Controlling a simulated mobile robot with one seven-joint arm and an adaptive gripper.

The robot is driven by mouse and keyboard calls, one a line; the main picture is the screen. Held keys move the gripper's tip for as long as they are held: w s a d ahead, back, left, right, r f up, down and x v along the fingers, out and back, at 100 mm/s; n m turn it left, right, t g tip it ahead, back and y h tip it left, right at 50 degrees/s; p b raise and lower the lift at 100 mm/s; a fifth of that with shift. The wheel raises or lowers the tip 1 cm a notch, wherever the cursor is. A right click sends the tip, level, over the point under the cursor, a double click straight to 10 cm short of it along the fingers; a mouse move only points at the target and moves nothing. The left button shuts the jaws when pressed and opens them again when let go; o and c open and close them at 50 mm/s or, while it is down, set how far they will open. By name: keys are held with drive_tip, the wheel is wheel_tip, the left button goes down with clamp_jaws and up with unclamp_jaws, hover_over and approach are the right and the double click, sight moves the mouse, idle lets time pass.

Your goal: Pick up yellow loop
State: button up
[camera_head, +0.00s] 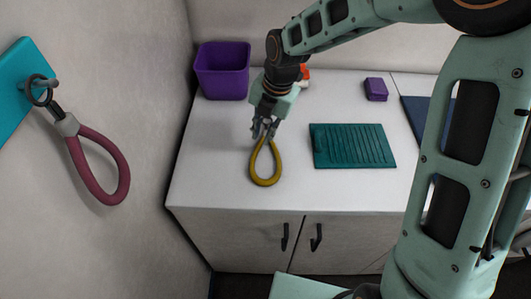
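The yellow loop (253,168) is on or just above the white counter, left of the green ridged mat. It is a closed teardrop, narrow end toward my gripper and round end toward the counter's front edge. My gripper (264,130) points down at the narrow end, its fingers at or right over that end. The fingers are small and overlap the loop's tip, so I cannot tell whether they are closed on it. I also cannot tell whether the loop rests on the counter or hangs from the fingers.
A purple bin (222,72) stands at the back left. The green mat (352,146), a purple block (376,89), an orange item (304,74) and a dark blue mat (418,112) are also on the counter (220,185). A maroon loop (88,175) hangs on the left wall.

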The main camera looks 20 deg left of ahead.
sight(259, 145)
drive_tip(key=shift+w+p+x, duration=0.1)
drive_tip(key=shift+w+x, duration=0.05)
drive_tip(key=shift+x, duration=0.8)
drive_tip(key=shift+w+p+x, duration=0.15)
drive_tip(key=shift+w+x, duration=0.05)
drive_tip(key=shift+x, duration=0.8)
drive_tip(key=shift+w+p+x, duration=0.1)
drive_tip(key=shift+w+x, duration=0.05)
drive_tip(key=shift+x, duration=0.8)
drive_tip(key=shift+c, duration=0.3)
clamp_jaws()
